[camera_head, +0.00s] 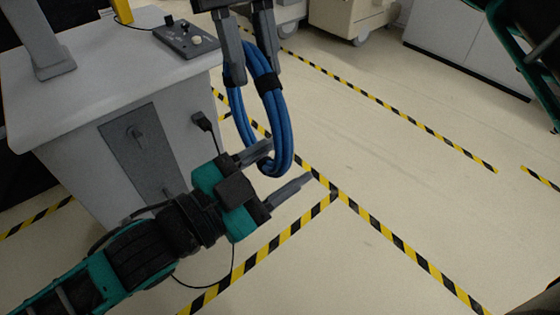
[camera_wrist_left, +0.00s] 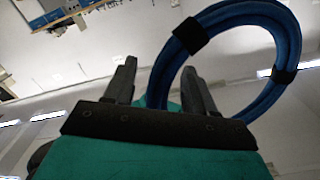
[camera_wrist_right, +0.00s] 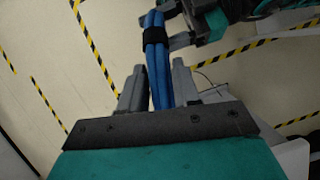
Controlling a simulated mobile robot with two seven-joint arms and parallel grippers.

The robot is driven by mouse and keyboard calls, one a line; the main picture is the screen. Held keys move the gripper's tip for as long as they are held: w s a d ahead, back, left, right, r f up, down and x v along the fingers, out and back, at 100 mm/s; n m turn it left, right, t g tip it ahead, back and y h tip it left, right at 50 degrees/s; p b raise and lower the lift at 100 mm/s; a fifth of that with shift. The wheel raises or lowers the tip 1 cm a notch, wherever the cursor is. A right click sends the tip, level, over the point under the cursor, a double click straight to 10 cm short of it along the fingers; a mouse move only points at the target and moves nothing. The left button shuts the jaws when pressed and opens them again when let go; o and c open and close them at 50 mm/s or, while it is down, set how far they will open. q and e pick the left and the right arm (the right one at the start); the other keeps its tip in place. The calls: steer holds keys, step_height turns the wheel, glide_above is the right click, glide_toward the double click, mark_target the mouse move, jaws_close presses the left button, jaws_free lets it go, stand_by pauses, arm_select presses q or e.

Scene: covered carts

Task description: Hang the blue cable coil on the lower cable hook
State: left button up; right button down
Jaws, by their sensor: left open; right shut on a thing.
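The blue cable coil (camera_head: 281,125) hangs as a long loop with black ties. My right gripper (camera_head: 250,75), at the top, is shut on its upper part; the cable also runs between its fingers in the right wrist view (camera_wrist_right: 155,75). My left gripper (camera_head: 290,165) is open at the coil's lower end, one finger on either side of it. In the left wrist view the coil (camera_wrist_left: 232,15) rises from between the fingers and curves right. A small dark fitting (camera_head: 203,121) sticks out of the cart's side; I cannot tell whether it is the lower cable hook.
The grey cart (camera_head: 85,95) stands at the left with a control box (camera_head: 187,38) on top and a dark side panel (camera_head: 140,150). A thin black cord hangs beside it. Yellow-black tape (camera_head: 400,250) marks the floor, which is clear at the right. Cabinets (camera_head: 455,40) stand behind.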

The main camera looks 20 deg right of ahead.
arm_select(q)
steer(key=shift+s, duration=0.1)
jaws_close()
arm_select(e)
steer(key=shift+r, duration=0.1)
steer(key=c, duration=0.7)
jaws_free()
steer(key=shift+c, duration=0.2)
arm_select(q)
steer(key=shift+r, duration=0.1)
